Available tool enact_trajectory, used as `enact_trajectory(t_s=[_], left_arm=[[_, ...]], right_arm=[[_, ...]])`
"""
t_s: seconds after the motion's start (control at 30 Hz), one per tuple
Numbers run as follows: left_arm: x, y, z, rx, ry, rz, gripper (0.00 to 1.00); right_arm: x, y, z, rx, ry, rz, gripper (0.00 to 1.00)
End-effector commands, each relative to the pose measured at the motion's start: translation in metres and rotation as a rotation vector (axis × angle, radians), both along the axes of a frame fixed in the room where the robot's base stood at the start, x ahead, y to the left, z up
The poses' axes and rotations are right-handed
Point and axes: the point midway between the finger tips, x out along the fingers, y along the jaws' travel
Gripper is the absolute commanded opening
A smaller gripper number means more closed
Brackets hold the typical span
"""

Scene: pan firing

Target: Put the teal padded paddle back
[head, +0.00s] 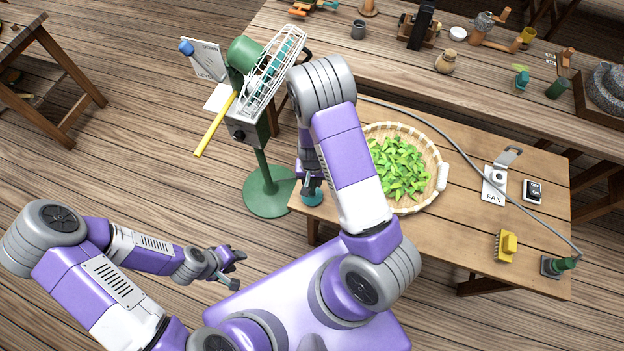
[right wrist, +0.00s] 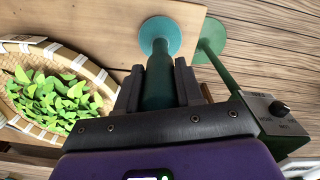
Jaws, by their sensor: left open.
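The teal padded paddle has a dark green handle and a round teal pad (head: 312,198); it also shows in the right wrist view (right wrist: 161,28). My right gripper (head: 311,181) has its fingers close against both sides of the handle, shut on it. The pad is at the left corner of the low wooden table (head: 470,230). I cannot tell whether the pad touches the tabletop. My right arm hides part of the paddle in the head view. My left gripper (head: 236,270) is open and empty, low over the floor left of my base.
A wicker basket of green leaves (head: 441,150) is right of the paddle. A green stand with a wire cage (head: 270,190) rises left of the table. A FAN plate, switch, yellow brush and cable lie on the table's right. A longer bench stands behind.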

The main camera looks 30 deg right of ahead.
Motion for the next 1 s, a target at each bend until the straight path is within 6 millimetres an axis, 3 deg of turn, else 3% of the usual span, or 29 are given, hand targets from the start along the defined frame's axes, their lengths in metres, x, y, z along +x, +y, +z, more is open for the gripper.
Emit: enact_trajectory(t_s=[0.03, 0.13, 0.47, 0.8, 1.0], left_arm=[[0.000, 0.000, 0.000, 0.000, 0.000, 0.000, 0.43], [0.000, 0.000, 0.000, 0.000, 0.000, 0.000, 0.43], [0.000, 0.000, 0.001, 0.000, 0.000, 0.000, 0.43], [0.000, 0.000, 0.007, 0.000, 0.000, 0.000, 0.43], [0.000, 0.000, 0.011, 0.000, 0.000, 0.000, 0.43]], right_arm=[[0.000, 0.000, 0.000, 0.000, 0.000, 0.000, 0.45], [0.000, 0.000, 0.000, 0.001, 0.001, 0.000, 0.60], [0.000, 0.000, 0.000, 0.001, 0.001, 0.000, 0.60], [0.001, 0.001, 0.055, 0.001, -0.003, 0.002, 0.60], [-0.002, 0.002, 0.072, 0.001, 0.003, 0.005, 0.60]])
